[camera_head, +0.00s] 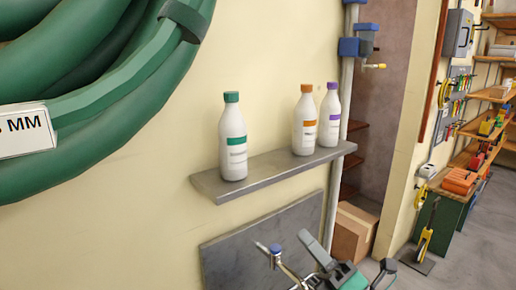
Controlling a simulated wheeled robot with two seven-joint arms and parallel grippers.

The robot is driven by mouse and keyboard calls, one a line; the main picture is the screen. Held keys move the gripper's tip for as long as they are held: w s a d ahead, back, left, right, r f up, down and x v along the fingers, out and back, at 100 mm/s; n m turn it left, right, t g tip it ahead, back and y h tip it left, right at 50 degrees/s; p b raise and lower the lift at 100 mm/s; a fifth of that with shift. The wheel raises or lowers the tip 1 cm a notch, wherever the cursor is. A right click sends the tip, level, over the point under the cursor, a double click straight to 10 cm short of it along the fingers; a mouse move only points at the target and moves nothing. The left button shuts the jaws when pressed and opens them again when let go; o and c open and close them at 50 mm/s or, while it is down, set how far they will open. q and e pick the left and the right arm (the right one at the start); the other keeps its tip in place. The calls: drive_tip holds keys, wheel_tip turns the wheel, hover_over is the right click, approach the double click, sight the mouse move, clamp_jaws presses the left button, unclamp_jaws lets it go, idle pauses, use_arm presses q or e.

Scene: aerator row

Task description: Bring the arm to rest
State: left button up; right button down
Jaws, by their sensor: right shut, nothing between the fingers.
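My right gripper (318,252) shows at the bottom edge, right of centre, as grey and dark parts with some green. It is shut and empty, low in front of the wall and below the shelf. The rest of its arm is cut off by the lower edge. My left gripper is not in view.
A grey wall shelf (275,172) holds white bottles with a green cap (233,145), an orange cap (304,130) and a purple cap (330,115). A blue-topped tap (276,249) is close left of my gripper. A green hose coil (110,105) hangs left. Floor shows right.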

drive_tip(key=s+d+f+m+g+h, duration=0.1)
drive_tip(key=d+f+m+h, duration=0.6)
drive_tip(key=f+m+h, duration=0.5)
drive_tip(key=s+d+f+m+g+h, duration=0.1)
drive_tip(key=s+d+f+m+h, duration=0.1)
drive_tip(key=d+f+m+h, duration=0.75)
drive_tip(key=s+a+f+m+g+y, duration=0.2)
drive_tip(key=s+f+m+g, duration=0.35)
drive_tip(key=s+f, duration=0.35)
drive_tip(key=s+a+f+m+g+y, duration=0.1)
drive_tip(key=s+f+m+g+y, duration=0.1)
drive_tip(key=s+f+m+g, duration=0.55)
wheel_tip(320, 180, down, 24)
drive_tip(key=s+n+t+p, duration=0.1)
drive_tip(key=s+n, duration=0.1)
drive_tip(key=n, duration=0.1)
use_arm(q)
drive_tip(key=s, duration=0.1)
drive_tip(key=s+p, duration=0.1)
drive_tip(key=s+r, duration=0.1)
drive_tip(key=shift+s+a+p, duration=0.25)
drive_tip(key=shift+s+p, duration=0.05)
drive_tip(key=shift+p, duration=0.05)
use_arm(e)
drive_tip(key=s+d+f+g, duration=0.1)
drive_tip(key=s+d+f, duration=0.2)
drive_tip(key=s+f, duration=1.8)
wheel_tip(320, 180, down, 3)
drive_tip(key=shift+r+g, duration=0.2)
drive_tip(key=shift+g, duration=0.1)
